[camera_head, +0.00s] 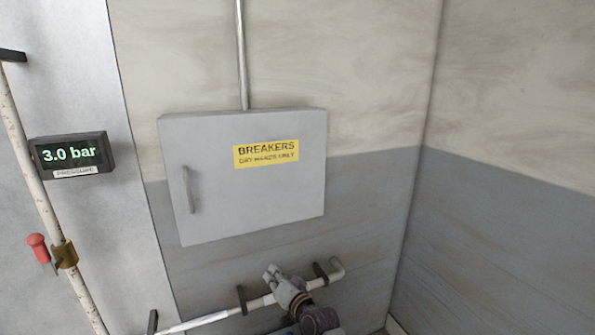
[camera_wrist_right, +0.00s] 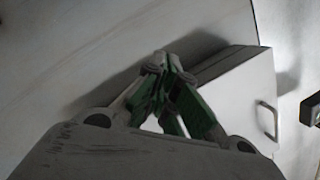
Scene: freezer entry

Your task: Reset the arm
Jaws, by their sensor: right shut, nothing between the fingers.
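My right gripper (camera_head: 270,273) shows at the bottom middle of the head view, below the grey breaker box and in front of a white pipe. In the right wrist view its green-padded fingers (camera_wrist_right: 166,70) meet at the tips, shut with nothing between them. The grey breaker box (camera_head: 215,210) hangs on the wall with its door shut, a handle on its left side and a yellow "BREAKERS" label. The box also shows in the right wrist view (camera_wrist_right: 235,85), beyond and to the right of the fingers. My left gripper is in neither view.
A pressure display (camera_head: 72,154) reading 3.0 bar is at the left. A slanting white pipe (camera_head: 32,165) runs down there, with a red-handled valve (camera_head: 38,247). A low pipe (camera_head: 210,319) runs along the wall bottom. A wall corner is at the right.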

